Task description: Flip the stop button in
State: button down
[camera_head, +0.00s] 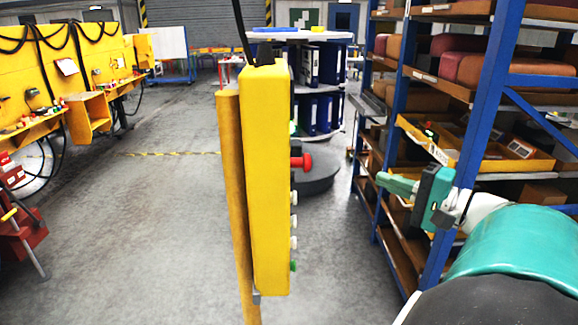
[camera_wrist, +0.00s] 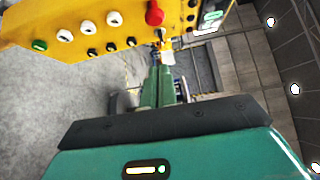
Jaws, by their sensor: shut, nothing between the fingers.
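A tall yellow control box (camera_head: 265,180) hangs upright on a yellow post, seen edge-on in the head view. The red stop button (camera_head: 302,162) sticks out from its right face, above several white buttons and a green one (camera_head: 293,266). My gripper (camera_head: 382,180) is to the right of the red button, apart from it, with its fingers shut and empty, pointing toward the box. In the wrist view the box (camera_wrist: 85,15) fills the upper left. The red button (camera_wrist: 154,14) is just above my shut fingertips (camera_wrist: 163,62).
A blue shelf rack (camera_head: 487,120) with bins and boxes stands close behind my arm on the right. A round carousel with blue binders (camera_head: 312,65) stands behind the box. Yellow workbenches (camera_head: 60,60) line the left. The grey floor (camera_head: 150,220) left of the post is clear.

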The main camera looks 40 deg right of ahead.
send_near(300, 163)
jog(key=w+d, duration=0.4)
jog(key=d, duration=0.1)
jog(key=shift+w+a+f, duration=0.1)
jog(key=shift+w+a, duration=0.45)
jog(key=shift+a, duration=0.2)
jog(key=shift+w+a+f, duration=0.1)
jog(key=shift+w+a, duration=0.45)
jog(key=shift+a, duration=0.2)
jog(key=shift+w+a, duration=0.1)
jog(key=shift+a, duration=0.05)
